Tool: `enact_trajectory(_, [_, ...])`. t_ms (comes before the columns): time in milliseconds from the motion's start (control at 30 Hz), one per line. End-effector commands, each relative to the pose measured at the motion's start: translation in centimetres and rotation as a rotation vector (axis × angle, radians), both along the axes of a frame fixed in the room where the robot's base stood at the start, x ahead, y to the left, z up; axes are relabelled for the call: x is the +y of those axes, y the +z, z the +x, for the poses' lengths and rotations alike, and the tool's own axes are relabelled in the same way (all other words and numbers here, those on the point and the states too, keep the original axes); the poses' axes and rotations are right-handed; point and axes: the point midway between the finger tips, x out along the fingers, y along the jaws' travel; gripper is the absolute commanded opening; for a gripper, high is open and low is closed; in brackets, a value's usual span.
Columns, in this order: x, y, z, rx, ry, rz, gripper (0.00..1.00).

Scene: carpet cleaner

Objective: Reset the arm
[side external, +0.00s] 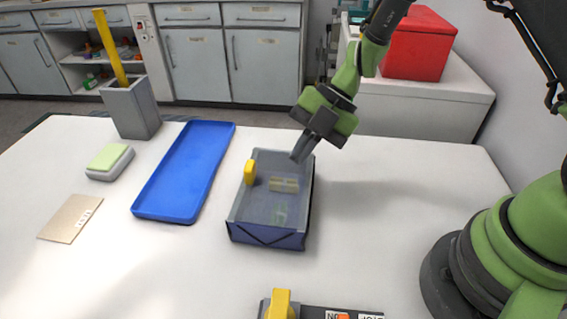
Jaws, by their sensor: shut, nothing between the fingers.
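My gripper (302,152) hangs from my green and black arm, pointing down and to the left. Its fingers are together with nothing between them. The fingertips show in front of the far right part of a clear-lidded grey-blue box (268,238) on the white table. I cannot tell whether they touch the box or stay above it.
A blue tray (187,170) lies left of the box. Farther left are a green-topped sponge-like block (109,160), a tan card (69,219) and a grey holder (131,108) with a yellow stick. A dark panel with a yellow handle (281,303) is at the front. A red box (419,45) stands behind.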

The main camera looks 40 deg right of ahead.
Motion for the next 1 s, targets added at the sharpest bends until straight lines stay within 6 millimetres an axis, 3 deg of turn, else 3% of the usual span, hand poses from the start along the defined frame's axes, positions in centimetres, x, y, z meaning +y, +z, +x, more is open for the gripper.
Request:
enact_trajectory(200, [-2.7, 3.6, -0.3, -0.003, -0.004, -0.001, 0.00])
enact_trajectory(400, [-3.7, 5.1, -0.6, -0.012, 0.012, -0.004, 0.00])
enact_trajectory(533, [-3.8, 6.9, -1.2, -0.139, 0.167, -0.047, 0.00])
enact_trajectory(667, [-3.8, 10.1, -2.7, -0.421, 0.525, -0.153, 0.00])
enact_trajectory(800, [-4.1, 13.6, -5.2, -0.762, 1.018, -0.314, 0.00])
enact_trajectory(1000, [-4.7, 17.4, -9.3, -1.156, 1.759, -0.575, 0.00])
